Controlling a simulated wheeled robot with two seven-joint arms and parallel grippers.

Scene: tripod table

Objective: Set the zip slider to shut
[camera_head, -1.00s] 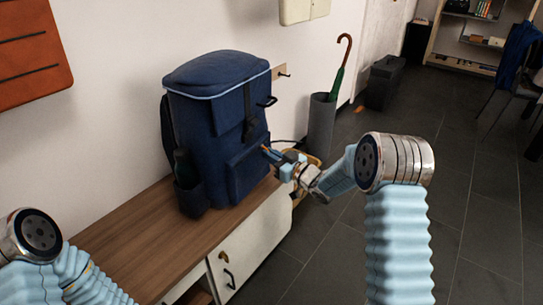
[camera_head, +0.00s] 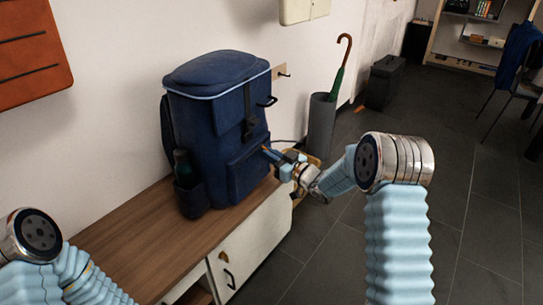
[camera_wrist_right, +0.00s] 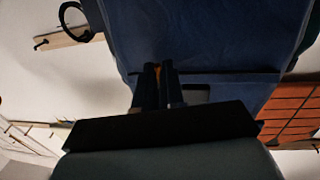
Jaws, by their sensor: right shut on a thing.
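A dark blue backpack (camera_head: 222,125) stands upright on the wooden bench top (camera_head: 135,232), and it fills much of the right wrist view (camera_wrist_right: 205,35). A light zip line runs under its top lid. My right gripper (camera_head: 268,151) is at the front pocket (camera_head: 248,168), at its upper right edge. In the right wrist view its fingers (camera_wrist_right: 158,72) are close together against the blue cloth, with a small orange piece between them. I take this to be the zip slider, mostly hidden by the fingers. My left arm shows at lower left, but its gripper is out of view.
A bottle (camera_head: 182,165) sits in the backpack's side pocket. A grey umbrella stand (camera_head: 320,125) with a green umbrella (camera_head: 337,80) stands behind my right gripper. A wall hook (camera_head: 281,73) is beside the backpack. The bench top left of the backpack is clear.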

